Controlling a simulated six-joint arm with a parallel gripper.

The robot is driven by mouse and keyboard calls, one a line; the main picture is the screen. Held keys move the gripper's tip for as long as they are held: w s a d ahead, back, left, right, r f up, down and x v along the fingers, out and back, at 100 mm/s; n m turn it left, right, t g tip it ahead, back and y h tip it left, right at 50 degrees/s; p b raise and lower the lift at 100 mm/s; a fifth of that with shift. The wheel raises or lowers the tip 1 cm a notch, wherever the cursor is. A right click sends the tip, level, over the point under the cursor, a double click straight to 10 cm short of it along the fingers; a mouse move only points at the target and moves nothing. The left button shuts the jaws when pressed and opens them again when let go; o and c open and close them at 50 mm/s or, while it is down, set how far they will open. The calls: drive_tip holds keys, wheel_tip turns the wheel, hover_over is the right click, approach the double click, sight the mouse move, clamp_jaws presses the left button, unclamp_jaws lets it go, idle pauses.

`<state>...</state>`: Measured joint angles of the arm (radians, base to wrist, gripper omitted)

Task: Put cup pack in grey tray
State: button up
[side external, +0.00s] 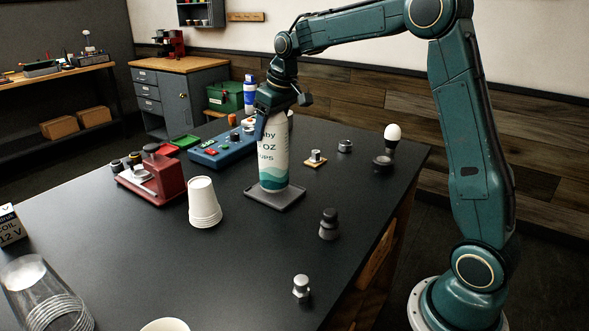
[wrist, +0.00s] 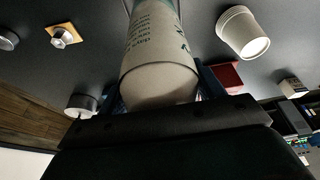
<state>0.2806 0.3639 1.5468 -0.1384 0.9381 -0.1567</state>
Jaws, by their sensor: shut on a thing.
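The cup pack (side external: 273,158) is a tall white sleeve with teal waves and dark lettering. It stands upright on the grey tray (side external: 289,203), a small flat square on the black table; whether its base fully touches the tray is hard to tell. My gripper (side external: 264,125) is shut on the upper part of the cup pack from above. In the wrist view the cup pack (wrist: 160,55) fills the space between the fingers, with printed text on its side. The tray is mostly hidden behind the pack in that view.
A stack of white cups (side external: 204,203) stands left of the tray, with a red device (side external: 152,178) and a blue control box (side external: 222,150) behind. A dark knobbed part (side external: 329,224) and a small metal part (side external: 301,287) stand right and front.

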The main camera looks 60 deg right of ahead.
drive_tip(key=shift+f, duration=1)
drive_tip(key=o, duration=1.6)
drive_tip(key=shift+f, duration=0.1)
drive_tip(key=shift+c, duration=0.2)
drive_tip(key=shift+r, duration=0.2)
drive_tip(key=v, duration=1)
drive_tip(key=shift+s+r, duration=0.1)
drive_tip(key=shift+r, duration=0.2)
drive_tip(key=shift+s+r, duration=0.2)
drive_tip(key=shift+r, duration=0.45)
